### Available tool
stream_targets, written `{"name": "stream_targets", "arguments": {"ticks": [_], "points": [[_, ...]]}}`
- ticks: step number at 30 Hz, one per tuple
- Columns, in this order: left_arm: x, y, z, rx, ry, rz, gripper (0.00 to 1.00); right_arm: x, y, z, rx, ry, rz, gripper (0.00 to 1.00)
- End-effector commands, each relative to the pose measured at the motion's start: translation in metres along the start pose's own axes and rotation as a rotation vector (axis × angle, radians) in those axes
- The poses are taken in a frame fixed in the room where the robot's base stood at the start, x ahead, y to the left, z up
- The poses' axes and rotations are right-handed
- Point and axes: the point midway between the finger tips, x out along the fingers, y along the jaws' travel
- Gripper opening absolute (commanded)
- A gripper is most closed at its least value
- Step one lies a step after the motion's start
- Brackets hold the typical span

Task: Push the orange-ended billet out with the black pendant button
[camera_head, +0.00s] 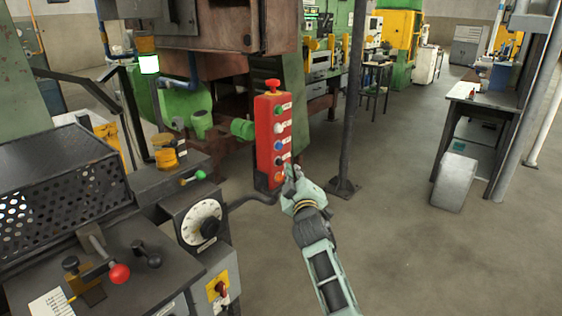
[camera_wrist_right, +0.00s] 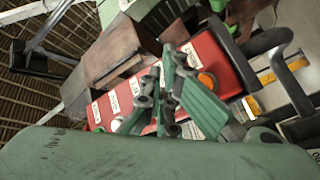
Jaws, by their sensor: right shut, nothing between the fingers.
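The red pendant (camera_head: 263,145) hangs upright near the middle of the head view. Its column of buttons runs green, white, blue, black (camera_head: 279,160) and orange (camera_head: 278,178) from top to bottom, with a red mushroom knob (camera_head: 273,86) on top. My right gripper (camera_head: 290,172) is shut and empty at the pendant's lower right, close to the black and orange buttons. In the right wrist view its fingers (camera_wrist_right: 172,62) lie over the red pendant face (camera_wrist_right: 125,92), with the orange button (camera_wrist_right: 207,79) beside them. I cannot tell whether they touch. No orange-ended billet is visible. My left gripper is not in view.
A control desk with a white dial (camera_head: 202,222) and a red-knobbed lever (camera_head: 119,273) stands at the left. A dark post (camera_head: 350,110) rises right behind the pendant. A workbench (camera_head: 480,100) is at the right. The floor (camera_head: 420,250) at front right is clear.

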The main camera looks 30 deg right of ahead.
Motion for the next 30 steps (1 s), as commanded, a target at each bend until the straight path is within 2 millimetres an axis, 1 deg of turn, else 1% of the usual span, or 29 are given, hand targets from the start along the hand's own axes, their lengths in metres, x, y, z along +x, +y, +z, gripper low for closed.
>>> {"name": "stream_targets", "arguments": {"ticks": [9,21,25,30], "points": [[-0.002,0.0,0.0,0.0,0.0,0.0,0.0,-0.002,0.001,0.002,-0.001,-0.001,-0.001,0.0],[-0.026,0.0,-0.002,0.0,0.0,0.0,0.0,-0.028,0.021,0.02,-0.002,-0.002,-0.001,0.0],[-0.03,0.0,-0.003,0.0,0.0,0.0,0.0,-0.034,0.025,0.024,-0.001,-0.001,0.0,0.0],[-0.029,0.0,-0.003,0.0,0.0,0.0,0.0,-0.035,0.025,0.026,0.0,-0.001,0.0,0.0]]}}
